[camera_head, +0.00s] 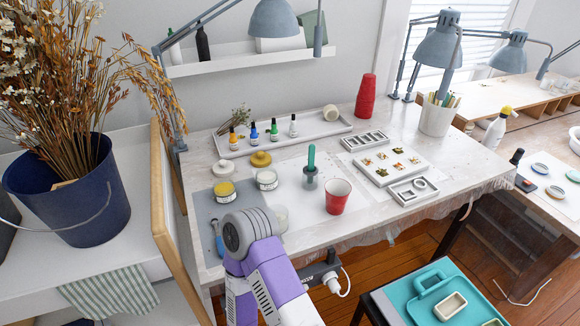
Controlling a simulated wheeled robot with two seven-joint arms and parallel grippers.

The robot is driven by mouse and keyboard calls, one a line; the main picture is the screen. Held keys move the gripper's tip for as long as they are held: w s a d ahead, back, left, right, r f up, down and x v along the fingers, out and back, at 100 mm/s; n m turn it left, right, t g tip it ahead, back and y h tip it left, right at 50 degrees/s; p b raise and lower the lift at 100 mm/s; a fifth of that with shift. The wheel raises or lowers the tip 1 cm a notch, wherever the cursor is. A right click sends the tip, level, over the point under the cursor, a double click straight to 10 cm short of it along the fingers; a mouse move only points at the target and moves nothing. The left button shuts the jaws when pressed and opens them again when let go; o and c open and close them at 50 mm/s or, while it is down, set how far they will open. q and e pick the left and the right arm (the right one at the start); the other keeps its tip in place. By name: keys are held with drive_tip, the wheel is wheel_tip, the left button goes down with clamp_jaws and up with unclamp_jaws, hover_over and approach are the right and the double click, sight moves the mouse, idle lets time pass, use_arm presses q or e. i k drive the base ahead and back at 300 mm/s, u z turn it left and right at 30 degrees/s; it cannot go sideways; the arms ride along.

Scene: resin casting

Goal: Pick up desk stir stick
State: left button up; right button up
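No stir stick can be made out for certain lying on the desk (355,190). A white cup (437,117) at the desk's back right holds several thin sticks (447,99), some green and some yellowish. A teal-handled tool (311,156) stands upright in a small grey holder (310,178) mid-desk. A blue item (219,243) lies at the left front of the desk, partly covered by one of my purple and white arm links. That link ends in a grey round joint over the front left edge. Neither gripper shows.
A red cup (337,197) stands near the front edge, with jars (224,191) to its left. White moulds (391,163) lie at right. Small bottles (274,130) stand on a tray at the back. A wooden frame edge (172,225) rises left of the desk.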

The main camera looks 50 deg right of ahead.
sight(312, 147)
drive_tip(key=k, duration=0.85)
drive_tip(key=z, duration=0.7)
drive_tip(key=i, duration=0.75)
drive_tip(key=z, duration=0.05)
